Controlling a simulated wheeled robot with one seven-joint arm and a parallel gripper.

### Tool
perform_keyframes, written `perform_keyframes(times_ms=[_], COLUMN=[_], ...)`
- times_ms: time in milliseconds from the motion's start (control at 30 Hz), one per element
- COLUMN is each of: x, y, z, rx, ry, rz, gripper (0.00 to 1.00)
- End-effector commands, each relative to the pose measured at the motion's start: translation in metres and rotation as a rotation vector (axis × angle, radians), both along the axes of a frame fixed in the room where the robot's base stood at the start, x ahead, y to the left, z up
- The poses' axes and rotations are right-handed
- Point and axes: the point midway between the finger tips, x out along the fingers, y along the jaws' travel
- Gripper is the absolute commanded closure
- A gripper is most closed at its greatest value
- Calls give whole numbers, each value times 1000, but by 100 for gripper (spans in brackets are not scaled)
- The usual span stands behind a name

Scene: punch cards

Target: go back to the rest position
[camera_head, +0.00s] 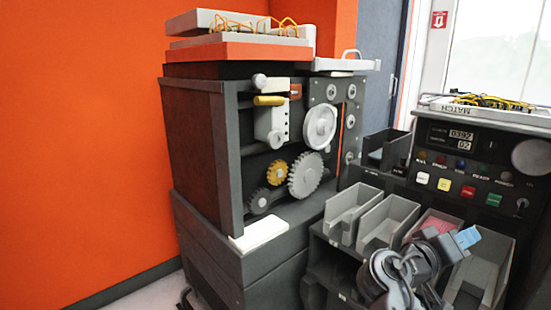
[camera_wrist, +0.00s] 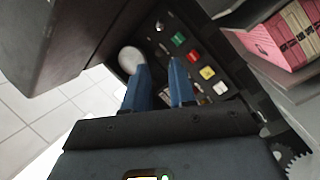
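My gripper (camera_head: 467,238), with blue fingers, is in the head view at the lower right, above the grey bins and in front of the control panel. In the wrist view my gripper (camera_wrist: 160,66) shows two blue fingers apart, with nothing between them. Beyond them is the control panel (camera_wrist: 196,52), seen at an angle with its coloured buttons. My arm hides part of the bins in the head view.
A dark machine (camera_head: 205,130) with gears stands at the left centre. Grey bins (camera_head: 385,218) stand beside it; one holds pink cards (camera_head: 437,221), also visible in the wrist view (camera_wrist: 290,35). The control panel (camera_head: 470,160) stands at the right. Tiled floor (camera_wrist: 40,130) is clear.

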Motion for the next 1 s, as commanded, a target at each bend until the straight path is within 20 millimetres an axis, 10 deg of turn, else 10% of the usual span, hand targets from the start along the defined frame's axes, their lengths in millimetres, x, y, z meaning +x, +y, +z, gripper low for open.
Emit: perform_keyframes(times_ms=[667,1000], x=[-46,-143], y=[24,76], z=[-91,-161], rx=[130,342], ry=[120,174], rz=[285,619], gripper=[75,75])
